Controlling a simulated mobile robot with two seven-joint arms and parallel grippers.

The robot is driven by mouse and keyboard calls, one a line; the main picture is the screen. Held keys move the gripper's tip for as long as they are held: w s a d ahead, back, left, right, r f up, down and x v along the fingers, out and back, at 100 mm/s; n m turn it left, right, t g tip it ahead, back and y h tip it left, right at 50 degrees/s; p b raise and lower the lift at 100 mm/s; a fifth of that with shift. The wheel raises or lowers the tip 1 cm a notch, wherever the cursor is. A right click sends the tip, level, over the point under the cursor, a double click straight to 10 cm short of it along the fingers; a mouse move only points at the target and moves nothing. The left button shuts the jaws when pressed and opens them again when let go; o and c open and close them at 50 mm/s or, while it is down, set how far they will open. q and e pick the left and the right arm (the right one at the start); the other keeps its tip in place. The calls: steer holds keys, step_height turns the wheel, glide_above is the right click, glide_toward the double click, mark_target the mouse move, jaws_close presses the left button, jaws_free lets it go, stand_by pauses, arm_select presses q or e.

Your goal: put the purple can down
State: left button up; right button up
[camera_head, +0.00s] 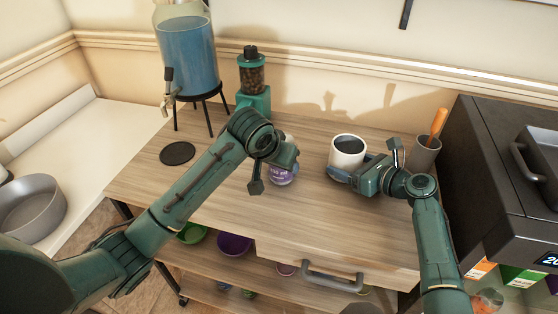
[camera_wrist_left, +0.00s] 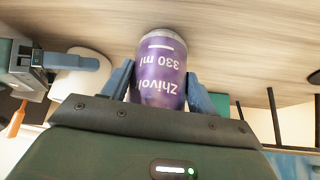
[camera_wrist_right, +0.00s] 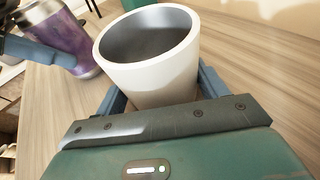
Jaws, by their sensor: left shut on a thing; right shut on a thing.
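The purple can (camera_head: 281,176) is at the middle of the wooden table, mostly hidden by my left wrist in the head view. In the left wrist view the can (camera_wrist_left: 161,70) is between the two fingers of my left gripper (camera_wrist_left: 160,88), which is shut on it. In the right wrist view the can (camera_wrist_right: 66,38) looks upright, at or very near the tabletop; I cannot tell whether it touches. My right gripper (camera_head: 345,174) is shut on a white mug (camera_head: 347,152), which also shows in the right wrist view (camera_wrist_right: 150,77).
A blue water dispenser (camera_head: 188,55) and a green grinder (camera_head: 253,85) stand at the back left. A black coaster (camera_head: 177,153) lies at the left. A grey cup (camera_head: 424,156) with an orange-handled tool is at the right. The table's front (camera_head: 300,230) is clear.

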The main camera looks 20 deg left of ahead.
arm_select(q)
steer(key=shift+f, duration=0.1)
steer(key=o, duration=1.2)
